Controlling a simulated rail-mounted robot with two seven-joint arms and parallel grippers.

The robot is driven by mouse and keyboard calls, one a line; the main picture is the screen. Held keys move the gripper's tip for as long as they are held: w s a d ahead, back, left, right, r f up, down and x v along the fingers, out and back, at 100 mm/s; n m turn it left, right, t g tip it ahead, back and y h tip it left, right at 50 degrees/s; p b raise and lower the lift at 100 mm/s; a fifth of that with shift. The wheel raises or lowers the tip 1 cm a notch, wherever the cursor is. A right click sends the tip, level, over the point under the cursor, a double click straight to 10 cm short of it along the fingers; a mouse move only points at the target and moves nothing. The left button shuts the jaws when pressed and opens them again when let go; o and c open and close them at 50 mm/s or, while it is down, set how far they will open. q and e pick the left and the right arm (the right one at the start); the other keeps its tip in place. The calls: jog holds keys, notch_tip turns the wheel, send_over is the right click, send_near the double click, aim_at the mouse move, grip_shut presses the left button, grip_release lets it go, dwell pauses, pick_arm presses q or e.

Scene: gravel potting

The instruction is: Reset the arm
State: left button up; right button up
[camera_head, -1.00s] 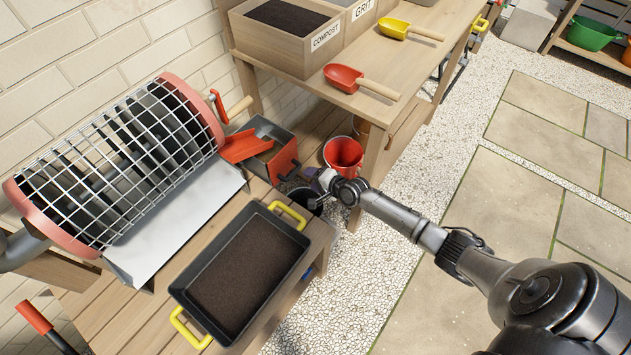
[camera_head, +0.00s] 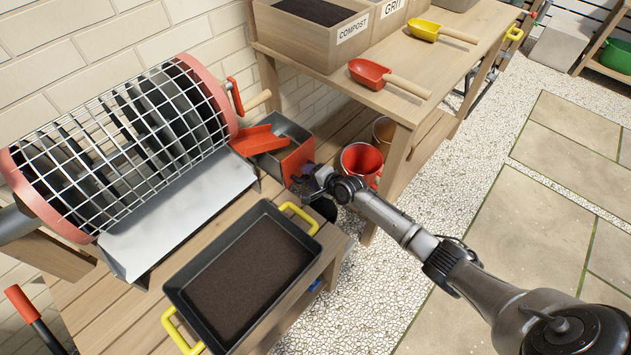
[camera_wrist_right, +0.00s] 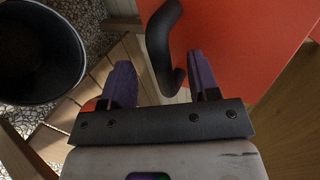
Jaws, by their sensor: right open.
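My right arm reaches in from the lower right in the head view. Its gripper (camera_head: 308,182) is beside the orange-red front of a grey box (camera_head: 298,160) at the table's right end. In the right wrist view the two purple fingers of the gripper (camera_wrist_right: 163,85) stand apart. A dark curved handle (camera_wrist_right: 160,45) on the orange panel (camera_wrist_right: 225,40) hangs down between and beyond the fingers. I cannot tell whether they touch it. My left gripper is not in view.
A mesh drum (camera_head: 120,140) stands left. A soil tray (camera_head: 178,290) with yellow handles sits on the lower table. A red bucket (camera_head: 361,160) is below the upper bench (camera_head: 440,83), which holds red (camera_head: 369,73) and yellow scoops (camera_head: 425,31). A dark bucket (camera_wrist_right: 35,95) is close by.

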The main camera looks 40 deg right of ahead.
jog(key=shift+w+f, duration=0.1)
jog(key=shift+w, duration=0.2)
grip_shut()
dwell(0.6)
